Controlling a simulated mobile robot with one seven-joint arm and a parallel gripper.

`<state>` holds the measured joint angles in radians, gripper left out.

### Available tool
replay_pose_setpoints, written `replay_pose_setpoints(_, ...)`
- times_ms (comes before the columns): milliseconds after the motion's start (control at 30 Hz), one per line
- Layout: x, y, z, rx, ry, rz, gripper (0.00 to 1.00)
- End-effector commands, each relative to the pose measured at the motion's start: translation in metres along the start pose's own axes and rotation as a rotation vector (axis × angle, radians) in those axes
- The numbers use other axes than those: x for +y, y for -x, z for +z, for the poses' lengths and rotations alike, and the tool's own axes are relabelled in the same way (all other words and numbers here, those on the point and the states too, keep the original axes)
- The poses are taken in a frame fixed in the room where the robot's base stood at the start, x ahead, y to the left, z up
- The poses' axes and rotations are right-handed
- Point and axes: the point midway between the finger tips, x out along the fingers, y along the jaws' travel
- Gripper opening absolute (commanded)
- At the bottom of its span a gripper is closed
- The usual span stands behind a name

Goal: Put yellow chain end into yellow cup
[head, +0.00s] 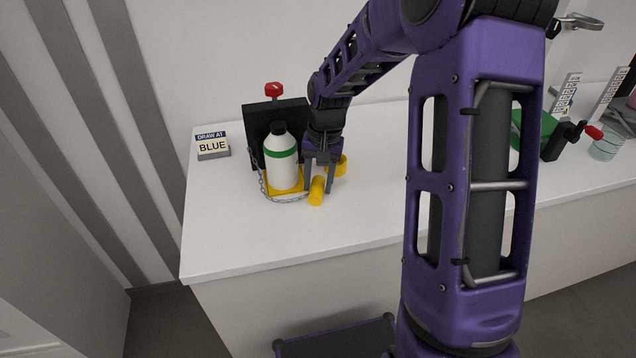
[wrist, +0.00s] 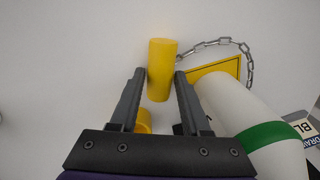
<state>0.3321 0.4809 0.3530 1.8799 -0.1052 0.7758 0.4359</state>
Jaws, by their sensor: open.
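The yellow chain end (head: 316,193) is a small yellow cylinder at the end of a metal chain (head: 287,200) on the white counter. In the wrist view the chain end (wrist: 162,60) is between my open fingertips, with a narrow gap at the left finger. My gripper (head: 319,189) points down over it; it also shows in the wrist view (wrist: 160,74). The yellow cup (head: 342,165) is just behind and right of my gripper in the head view. In the wrist view the cup (wrist: 144,120) is partly hidden by the left finger.
A white bottle with a green band (head: 281,163) stands close left of my gripper on a yellow base (head: 285,188), before a black panel (head: 257,126) with a red knob (head: 274,90). A BLUE sign (head: 213,147) is far left. The front counter is clear.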

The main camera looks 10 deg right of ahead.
Motion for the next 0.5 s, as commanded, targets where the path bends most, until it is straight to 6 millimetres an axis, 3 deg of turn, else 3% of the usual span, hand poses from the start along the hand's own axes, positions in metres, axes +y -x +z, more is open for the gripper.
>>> replay_pose_setpoints(300,-0.0001,-0.0029,0.0002,0.000,0.000,0.000,0.47)
replay_pose_setpoints(500,-0.0001,-0.0027,0.0001,0.000,0.000,0.000,0.12)
